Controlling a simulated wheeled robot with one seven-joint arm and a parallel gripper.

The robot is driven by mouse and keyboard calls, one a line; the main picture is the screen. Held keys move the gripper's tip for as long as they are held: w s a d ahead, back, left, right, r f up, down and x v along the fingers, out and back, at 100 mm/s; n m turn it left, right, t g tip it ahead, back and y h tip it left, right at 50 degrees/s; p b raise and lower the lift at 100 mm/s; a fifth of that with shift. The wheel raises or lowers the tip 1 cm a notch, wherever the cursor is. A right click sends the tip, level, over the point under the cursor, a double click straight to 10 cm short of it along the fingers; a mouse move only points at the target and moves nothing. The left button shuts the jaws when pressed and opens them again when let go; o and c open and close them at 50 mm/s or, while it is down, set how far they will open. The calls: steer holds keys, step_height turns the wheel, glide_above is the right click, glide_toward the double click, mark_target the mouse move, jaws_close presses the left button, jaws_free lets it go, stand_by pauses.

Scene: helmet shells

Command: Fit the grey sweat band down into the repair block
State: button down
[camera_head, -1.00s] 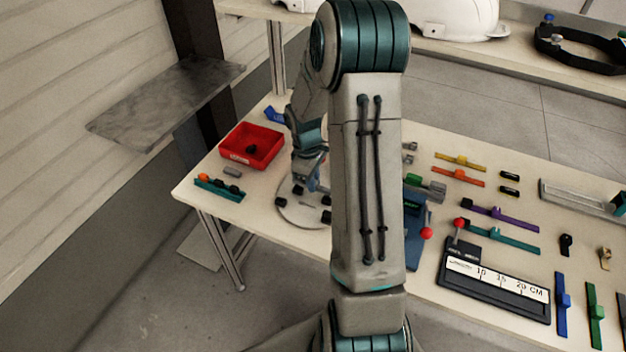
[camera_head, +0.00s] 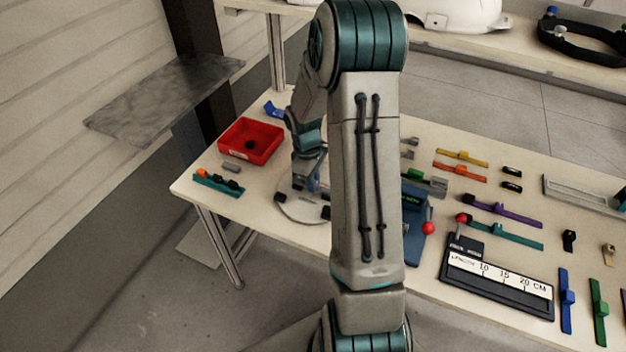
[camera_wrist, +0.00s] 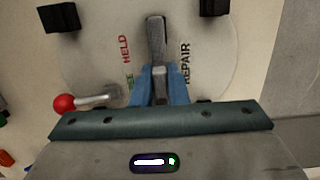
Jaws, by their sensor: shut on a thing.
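My gripper (camera_wrist: 158,76) has blue fingers shut on a narrow grey piece, which I take to be the grey sweat band (camera_wrist: 156,38). The band points away from the fingers over a pale round plate (camera_wrist: 92,48). The plate carries the words HELD and REPAIR; REPAIR is printed just right of the band. Black blocks stand on the plate, one at upper left (camera_wrist: 58,18) and one at upper right (camera_wrist: 214,6). I cannot tell which is the repair block, or whether the band touches anything below. In the head view my arm partly hides the plate (camera_head: 290,207).
A lever with a red ball (camera_wrist: 64,103) is left of my fingers. A red bin (camera_head: 262,150) and a teal rack (camera_head: 218,188) stand on the table's left side. Right of my arm lie a black ruler gauge (camera_head: 500,285) and several coloured strips. The table's front edge is close.

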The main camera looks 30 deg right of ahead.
steer(key=c, duration=1.3)
jaws_free()
steer(key=shift+c, duration=0.2)
step_height(320, 180, up, 14)
steer(key=w+a, duration=0.1)
steer(key=shift+w+f+b, duration=0.15)
steer(key=shift+f+b, duration=0.05)
steer(key=shift+b, duration=0.1)
steer(key=s+a+r+m+t, duration=0.2)
steer(key=s+a, duration=0.4)
steer(key=s, duration=0.4)
steer(key=s+a+r+m+t, duration=0.2)
steer(key=s+a+r+m, duration=0.2)
steer(key=s+a, duration=0.3)
steer(key=s+m, duration=0.1)
steer(key=s, duration=0.2)
steer(key=shift+r+m+y, duration=0.25)
steer(key=shift+m+y, duration=0.05)
steer(key=shift+y, duration=0.1)
